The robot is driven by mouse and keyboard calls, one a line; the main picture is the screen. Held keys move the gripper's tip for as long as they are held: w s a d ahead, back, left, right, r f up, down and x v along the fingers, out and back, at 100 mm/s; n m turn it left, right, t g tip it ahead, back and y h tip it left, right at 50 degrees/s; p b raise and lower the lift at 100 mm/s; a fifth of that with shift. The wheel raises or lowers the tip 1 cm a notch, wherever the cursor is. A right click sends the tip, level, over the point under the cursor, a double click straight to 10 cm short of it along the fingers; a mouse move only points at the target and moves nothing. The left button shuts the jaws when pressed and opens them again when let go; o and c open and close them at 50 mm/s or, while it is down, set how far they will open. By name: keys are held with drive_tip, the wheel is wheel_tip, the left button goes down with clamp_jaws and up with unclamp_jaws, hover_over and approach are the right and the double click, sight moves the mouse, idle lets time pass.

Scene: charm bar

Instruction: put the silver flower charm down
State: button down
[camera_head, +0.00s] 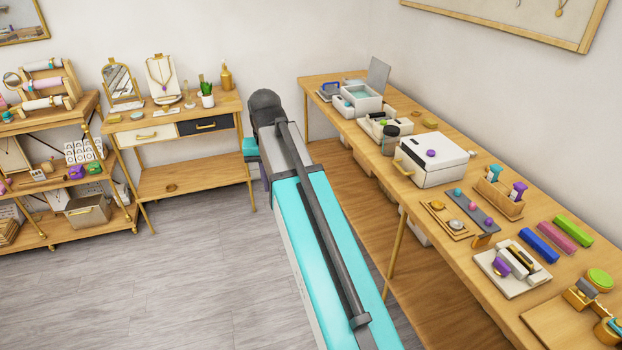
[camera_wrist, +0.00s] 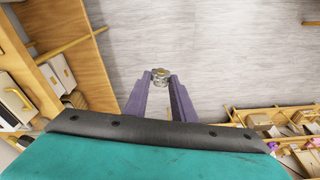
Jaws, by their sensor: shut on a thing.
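My gripper (camera_wrist: 160,84) shows in the wrist view with its two purple fingers shut on the silver flower charm (camera_wrist: 160,75). The charm is small, round and grey and sits at the fingertips, with the grey floor far below it. In the head view my arm reaches away toward the back wall, between the long table and the small side table.
The long wooden table (camera_head: 520,318) on the right holds a white box (camera_head: 433,160), a wooden tray (camera_head: 447,221) and several coloured blocks. A side table (camera_head: 185,182) with drawers and shelves (camera_head: 62,192) stand on the left. The grey floor (camera_head: 190,270) is clear.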

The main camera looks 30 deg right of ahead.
drive_tip(key=w+a+n, duration=0.1)
drive_tip(key=a+n, duration=0.3)
drive_tip(key=a, duration=0.7)
drive_tip(key=shift+a+r+n+y, duration=0.35)
drive_tip(key=shift+r+n+y, duration=0.05)
drive_tip(key=shift+w+d, duration=0.1)
drive_tip(key=shift+w, duration=0.1)
